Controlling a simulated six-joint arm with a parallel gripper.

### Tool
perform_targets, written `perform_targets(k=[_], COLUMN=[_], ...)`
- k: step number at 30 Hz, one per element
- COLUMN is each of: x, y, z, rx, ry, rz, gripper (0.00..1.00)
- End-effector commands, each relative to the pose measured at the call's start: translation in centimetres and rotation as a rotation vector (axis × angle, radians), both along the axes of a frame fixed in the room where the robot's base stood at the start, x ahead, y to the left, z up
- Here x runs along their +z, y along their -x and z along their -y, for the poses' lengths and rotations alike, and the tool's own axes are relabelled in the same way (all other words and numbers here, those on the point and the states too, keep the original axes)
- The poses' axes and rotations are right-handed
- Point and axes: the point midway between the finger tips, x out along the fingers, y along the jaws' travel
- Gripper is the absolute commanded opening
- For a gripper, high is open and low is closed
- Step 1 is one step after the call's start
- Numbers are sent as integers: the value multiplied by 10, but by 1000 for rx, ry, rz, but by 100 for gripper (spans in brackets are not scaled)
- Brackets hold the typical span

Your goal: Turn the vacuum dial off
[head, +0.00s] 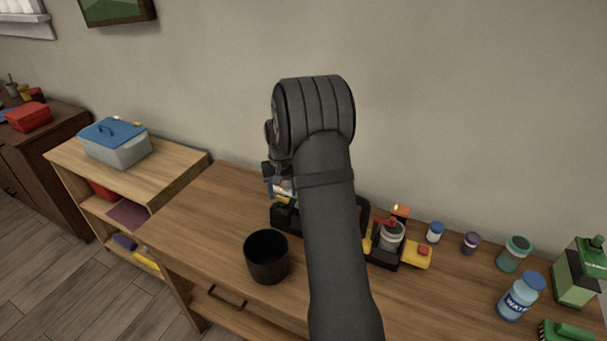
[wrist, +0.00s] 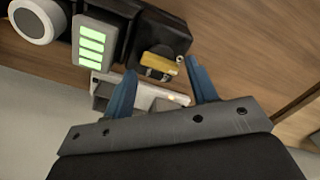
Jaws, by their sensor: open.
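In the wrist view, my gripper (wrist: 160,65) is open, its two blue fingers apart and empty. A yellow bar-like knob (wrist: 161,63) on a black box (wrist: 178,32) lies between and just beyond the fingertips; it may be the vacuum dial, but I see no label. I cannot tell whether the fingers touch it. In the head view, my arm hides most of this black equipment (head: 284,217) on the bench.
A black cup (head: 267,262) stands left of my arm on the wooden bench (head: 195,225). Right of it are a yellow-and-black device (head: 416,256), small jars, a blue-capped bottle (head: 520,298) and a green container (head: 580,275). The wall is close behind.

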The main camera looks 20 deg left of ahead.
Motion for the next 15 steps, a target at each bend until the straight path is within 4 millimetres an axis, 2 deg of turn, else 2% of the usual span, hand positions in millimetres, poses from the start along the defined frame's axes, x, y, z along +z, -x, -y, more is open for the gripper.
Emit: perform_targets(k=[9, 12, 15], x=[108, 135, 151], y=[-6, -4, -2], z=[-3, -2, 0], rx=[-508, -643, -729], ry=[-6, -4, -2], rz=[5, 3, 1], gripper=[53, 53, 53])
